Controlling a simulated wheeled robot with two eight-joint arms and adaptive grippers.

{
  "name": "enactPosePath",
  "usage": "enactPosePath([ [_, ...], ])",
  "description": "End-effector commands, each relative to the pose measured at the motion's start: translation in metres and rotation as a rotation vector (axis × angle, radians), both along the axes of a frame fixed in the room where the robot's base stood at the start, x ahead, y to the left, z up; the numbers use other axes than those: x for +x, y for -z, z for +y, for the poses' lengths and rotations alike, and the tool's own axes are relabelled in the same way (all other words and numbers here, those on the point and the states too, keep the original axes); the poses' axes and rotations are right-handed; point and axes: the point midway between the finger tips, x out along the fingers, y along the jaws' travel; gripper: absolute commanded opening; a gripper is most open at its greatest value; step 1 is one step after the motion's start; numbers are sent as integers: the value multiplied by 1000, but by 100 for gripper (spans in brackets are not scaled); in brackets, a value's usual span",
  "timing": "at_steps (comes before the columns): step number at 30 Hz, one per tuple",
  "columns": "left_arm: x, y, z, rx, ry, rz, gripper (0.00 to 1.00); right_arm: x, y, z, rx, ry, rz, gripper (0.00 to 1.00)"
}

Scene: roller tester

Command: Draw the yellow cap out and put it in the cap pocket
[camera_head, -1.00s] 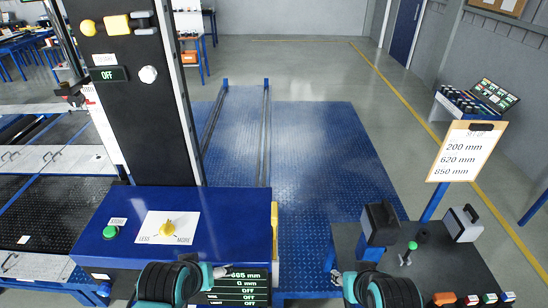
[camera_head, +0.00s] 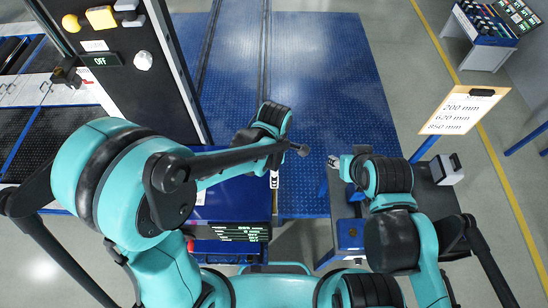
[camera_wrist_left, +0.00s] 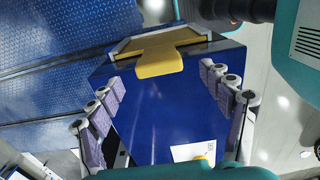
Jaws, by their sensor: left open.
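In the left wrist view the yellow cap (camera_wrist_left: 160,60) shows as a T-shaped piece, a wide bar with a rounded tab, at the end of the blue console (camera_wrist_left: 150,115). My left gripper (camera_wrist_left: 163,84) is open, its fingers spread on either side of the view, with the tab between and beyond them. Nothing is between the fingertips. In the head view my left arm hides the cap and the left gripper. My right gripper (camera_head: 334,161) is over the left edge of the dark bench; its jaws are too small to read. I cannot make out the cap pocket.
The black column (camera_head: 120,75) with a yellow ball (camera_head: 70,22) and yellow block (camera_head: 101,17) stands at left. A clipboard sign (camera_head: 463,108) and a grey-and-black box (camera_head: 446,169) are at right. The blue floor plate (camera_head: 330,70) is clear.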

Motion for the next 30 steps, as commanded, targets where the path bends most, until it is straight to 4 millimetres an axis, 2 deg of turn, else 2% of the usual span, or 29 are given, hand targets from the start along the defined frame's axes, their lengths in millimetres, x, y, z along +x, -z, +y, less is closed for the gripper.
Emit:
enactPosePath([
  [3, 1, 20, 0, 0, 1, -1, 79, 0, -2, 0, 0, 0, 0, 40],
  [9, 1, 45, 0, -1, 1, -2, 79, 0, -3, 0, 0, 0, 0, 40],
  [14, 0, 54, 0, -1, 2, -2, 79, 0, -4, 0, 0, 0, 0, 40],
  [21, 0, 54, 1, -1, 2, -2, 79, 0, -4, 0, 0, 0, 0, 40],
  [23, 0, 54, 0, -1, 2, -2, 66, 0, -4, 0, 0, 0, 0, 40],
  [28, 0, 54, 0, -1, 2, -2, 21, 0, -4, 0, 0, 0, 0, 40],
  [30, 0, 54, 0, -1, 2, -2, 21, 0, -4, 0, 0, 0, 0, 40],
])
